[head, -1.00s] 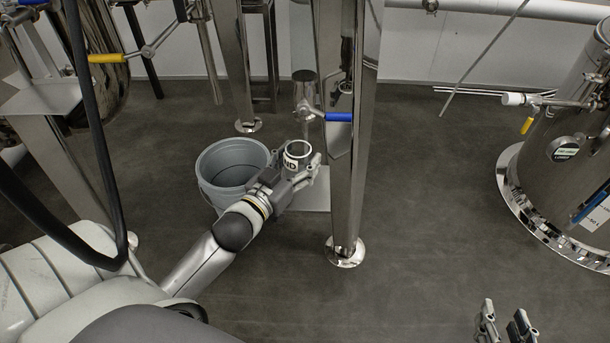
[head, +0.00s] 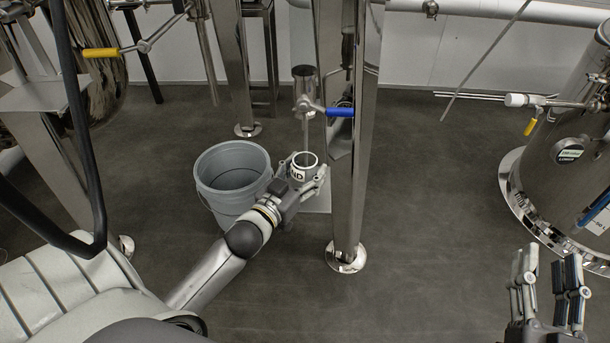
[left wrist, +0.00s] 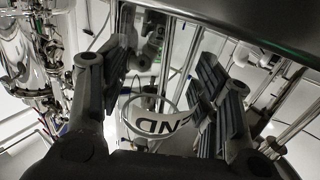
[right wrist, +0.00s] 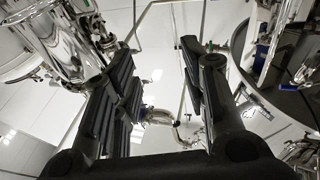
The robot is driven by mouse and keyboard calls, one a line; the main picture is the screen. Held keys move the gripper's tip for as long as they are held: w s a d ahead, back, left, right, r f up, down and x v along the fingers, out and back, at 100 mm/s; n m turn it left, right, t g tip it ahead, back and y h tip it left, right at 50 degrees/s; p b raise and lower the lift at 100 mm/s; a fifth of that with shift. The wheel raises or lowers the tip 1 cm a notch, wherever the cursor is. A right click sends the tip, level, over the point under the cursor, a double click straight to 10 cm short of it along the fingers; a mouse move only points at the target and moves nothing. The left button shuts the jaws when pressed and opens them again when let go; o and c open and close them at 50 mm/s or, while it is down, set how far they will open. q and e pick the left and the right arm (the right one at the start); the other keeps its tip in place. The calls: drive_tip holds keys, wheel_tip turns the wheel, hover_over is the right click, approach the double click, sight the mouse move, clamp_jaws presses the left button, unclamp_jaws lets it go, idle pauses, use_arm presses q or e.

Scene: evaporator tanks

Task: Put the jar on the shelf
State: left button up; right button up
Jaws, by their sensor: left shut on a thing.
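The jar (head: 297,174) is a small open cylinder with a white, black-lettered label. My left gripper (head: 306,182) is shut on it and holds it upright beside the steel post. In the left wrist view the jar (left wrist: 160,124) shows as a clear rim and label between the fingers. A small flat plate, which looks like the shelf (head: 320,203), shows just behind and below the jar, mostly hidden by the gripper. I cannot tell whether the jar touches it. My right gripper (head: 547,275) is at the lower right, open and empty; its spread fingers show in the right wrist view (right wrist: 160,85).
A grey bucket (head: 222,200) stands on the floor left of the jar. The steel post (head: 343,200) is close on the right, with a blue-handled valve (head: 339,112) above. A steel tank (head: 570,175) stands at far right. The floor between is clear.

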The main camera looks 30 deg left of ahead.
use_arm(q)
drive_tip(key=shift+f, duration=0.25)
use_arm(e)
drive_tip(key=shift+s+r+t, duration=0.2)
drive_tip(key=shift+r+t, duration=0.3)
drive_tip(key=shift+r, duration=0.25)
use_arm(q)
drive_tip(key=o, duration=1.1)
drive_tip(key=shift+f, duration=0.1)
drive_tip(key=shift+c, duration=0.2)
use_arm(e)
drive_tip(key=shift+r, duration=0.15)
